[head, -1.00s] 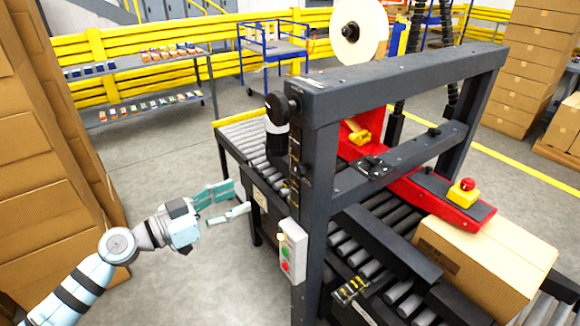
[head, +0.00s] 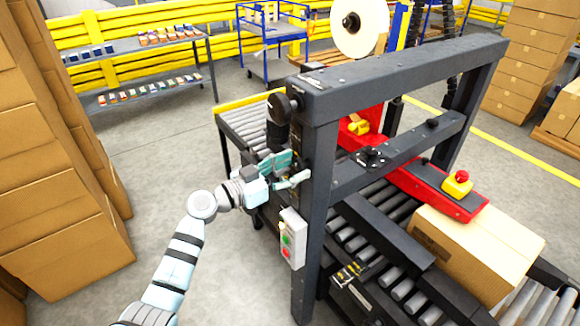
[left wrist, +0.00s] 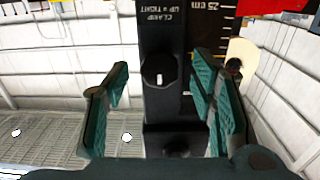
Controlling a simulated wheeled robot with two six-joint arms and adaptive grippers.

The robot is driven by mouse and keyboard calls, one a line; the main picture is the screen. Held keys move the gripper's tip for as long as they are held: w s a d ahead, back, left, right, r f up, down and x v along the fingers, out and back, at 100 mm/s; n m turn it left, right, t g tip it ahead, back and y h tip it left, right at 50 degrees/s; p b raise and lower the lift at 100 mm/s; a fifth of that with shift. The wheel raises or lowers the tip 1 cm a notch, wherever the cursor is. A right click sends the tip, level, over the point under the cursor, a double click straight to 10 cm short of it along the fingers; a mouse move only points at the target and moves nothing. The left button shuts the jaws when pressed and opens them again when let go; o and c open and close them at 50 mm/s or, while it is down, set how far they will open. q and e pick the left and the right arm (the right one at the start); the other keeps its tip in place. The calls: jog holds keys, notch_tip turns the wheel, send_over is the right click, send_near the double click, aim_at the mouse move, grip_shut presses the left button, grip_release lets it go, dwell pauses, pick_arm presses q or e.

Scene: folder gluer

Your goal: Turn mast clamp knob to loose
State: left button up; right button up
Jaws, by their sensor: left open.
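The clamp knob (left wrist: 160,70) is round and black with a short white mark, seen face-on in the left wrist view. Its label, "CLAMP UP = TIGHT", appears upside down there, above the knob. The white mark is on the knob's lower part in that picture, away from the label. My left gripper (head: 298,169) is open at the side of the dark mast post (head: 314,215). In the left wrist view its teal fingers stand on both sides of the knob; contact cannot be seen.
A black handwheel (head: 280,108) sits above the gripper on the post. A grey button box (head: 292,240) hangs below it. A centimetre scale (left wrist: 228,35) is beside the knob. Stacked cartons (head: 60,170) stand at the left, with free floor between.

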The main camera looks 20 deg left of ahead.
pick_arm(q)
jog(key=c, duration=1.2)
jog(key=shift+n, duration=0.3)
jog(key=shift+n+b, duration=0.55)
jog(key=shift+n, duration=0.55)
jog(key=n, duration=0.3)
jog(key=shift+n, duration=0.3)
jog(key=n, duration=0.2)
jog(key=shift+n, duration=0.4)
jog(key=n, duration=0.2)
jog(key=shift+n, duration=0.3)
jog(key=n+p, duration=0.2)
jog(key=n, duration=0.4)
jog(key=shift+o, duration=0.3)
